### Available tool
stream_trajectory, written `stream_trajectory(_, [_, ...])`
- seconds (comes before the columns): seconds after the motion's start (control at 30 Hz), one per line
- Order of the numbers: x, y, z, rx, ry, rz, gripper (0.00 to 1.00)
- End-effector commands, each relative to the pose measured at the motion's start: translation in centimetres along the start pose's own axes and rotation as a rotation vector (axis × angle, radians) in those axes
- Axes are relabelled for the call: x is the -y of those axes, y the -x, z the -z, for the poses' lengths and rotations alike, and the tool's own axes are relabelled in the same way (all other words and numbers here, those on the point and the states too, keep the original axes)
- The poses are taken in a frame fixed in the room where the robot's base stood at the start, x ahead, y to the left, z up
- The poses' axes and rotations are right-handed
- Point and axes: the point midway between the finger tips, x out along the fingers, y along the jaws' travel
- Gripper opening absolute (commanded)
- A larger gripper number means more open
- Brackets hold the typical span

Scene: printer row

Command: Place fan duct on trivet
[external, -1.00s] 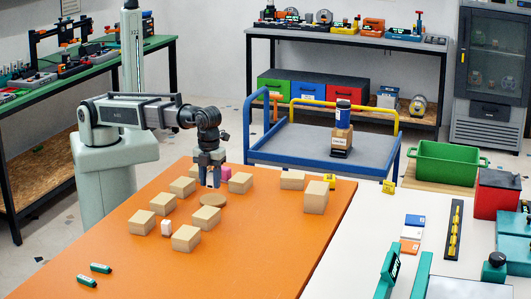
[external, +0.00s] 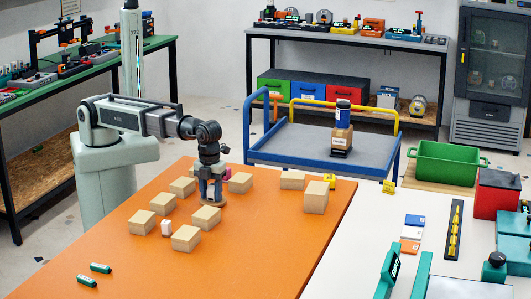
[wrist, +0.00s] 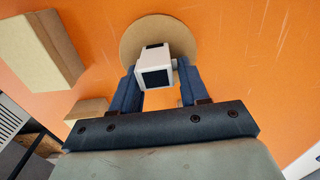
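The fan duct (wrist: 152,68) is a small white part with dark openings, held between the blue fingertips in the wrist view. My gripper (wrist: 154,80) is shut on it. The trivet (wrist: 133,32) is a round tan disc on the orange table, directly behind the duct in the wrist view. In the external view my gripper (external: 211,197) points down over the trivet (external: 220,202), which is partly hidden by the fingers. The duct is low over the trivet; I cannot tell whether it touches.
Several tan blocks, among them a near one (external: 186,238) and a taller one (external: 314,197), stand around the trivet. The orange table (external: 265,245) is clear toward the front right.

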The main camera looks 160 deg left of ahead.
Motion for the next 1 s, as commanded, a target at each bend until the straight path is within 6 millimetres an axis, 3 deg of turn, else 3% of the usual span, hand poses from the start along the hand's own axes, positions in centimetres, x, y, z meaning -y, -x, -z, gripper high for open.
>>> stream_trajectory(0.2, [0.0, 0.0, 0.0, 0.0, 0.0, 0.0, 0.66])
stream_trajectory(0.57, [0.0, 0.5, 0.0, 0.0, 0.0, 0.001, 0.66])
stream_trajectory(1.0, [0.1, 6.2, 0.0, -0.001, 0.0, 0.002, 0.66])
